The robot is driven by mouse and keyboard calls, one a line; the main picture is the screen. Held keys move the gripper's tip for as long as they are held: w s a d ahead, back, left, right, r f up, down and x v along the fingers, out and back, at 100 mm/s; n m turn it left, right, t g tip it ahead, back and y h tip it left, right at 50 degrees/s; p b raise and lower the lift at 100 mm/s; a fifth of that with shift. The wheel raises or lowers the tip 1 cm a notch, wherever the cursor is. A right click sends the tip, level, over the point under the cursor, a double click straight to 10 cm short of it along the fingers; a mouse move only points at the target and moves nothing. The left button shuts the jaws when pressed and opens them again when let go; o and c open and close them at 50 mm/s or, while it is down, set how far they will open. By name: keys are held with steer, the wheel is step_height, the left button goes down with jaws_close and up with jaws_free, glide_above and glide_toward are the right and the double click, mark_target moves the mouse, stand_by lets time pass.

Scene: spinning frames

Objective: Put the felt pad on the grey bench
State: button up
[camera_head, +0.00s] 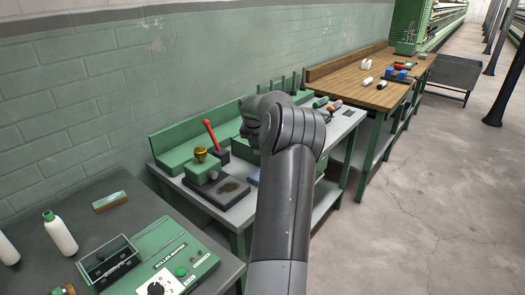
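No thing shows clearly enough for me to name it the felt pad. A dark flat slab with a brownish patch (232,188) lies on the middle bench, and a small green-and-brown block (110,201) lies on the near bench; I cannot tell whether either is felt. Two benches look grey: the near dark grey bench (88,192) at lower left and the lighter grey-topped, green-framed middle bench (238,216). My arm rises through the centre and bends over the middle bench. My gripper's fingers are hidden behind the arm.
A green device with a red lever (211,133) stands on the middle bench. A wood-topped bench (350,74) stands beyond. Open concrete floor (430,200) lies to the right.

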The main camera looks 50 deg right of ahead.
steer(key=w+a+f, duration=0.1)
steer(key=w, duration=0.2)
steer(key=w+a+f, duration=0.1)
steer(key=w+f, duration=0.1)
steer(key=w, duration=0.1)
steer(key=w+f, duration=0.2)
steer(key=w, duration=0.1)
steer(key=shift+a+f, duration=0.25)
steer(key=shift+a, duration=0.15)
steer(key=shift+f, duration=2.05)
steer(key=shift+f, duration=0.15)
steer(key=o, duration=1)
steer(key=shift+c, duration=0.2)
